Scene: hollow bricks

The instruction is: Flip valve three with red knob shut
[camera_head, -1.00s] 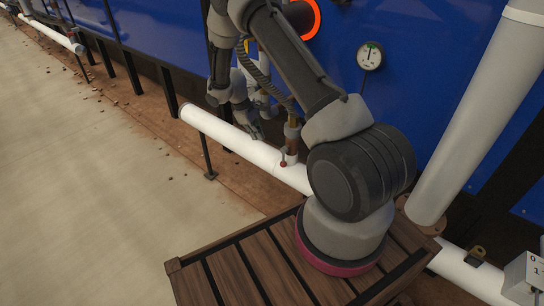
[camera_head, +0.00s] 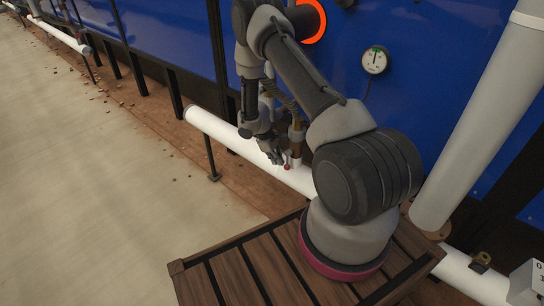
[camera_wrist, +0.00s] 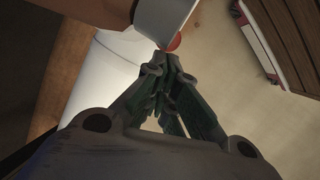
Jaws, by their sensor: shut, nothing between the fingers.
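The valve's red knob (camera_head: 287,167) shows low on the white horizontal pipe, just right of my gripper (camera_head: 280,161) in the head view. A brownish vertical fitting (camera_head: 297,140) rises from the pipe behind it. In the wrist view, the red knob (camera_wrist: 174,42) lies right beyond the fingertips of my gripper (camera_wrist: 168,62), partly hidden by them and by a pale lever-like part (camera_wrist: 160,22). My gripper is shut and empty. Its tips are at or very near the knob; I cannot tell whether they touch it.
The white pipe (camera_head: 235,141) runs along a blue wall (camera_head: 170,45). A round gauge (camera_head: 375,60) and an orange ring (camera_head: 312,20) are on the wall. A thick white column (camera_head: 475,115) stands at right. The concrete floor (camera_head: 100,190) at left is clear.

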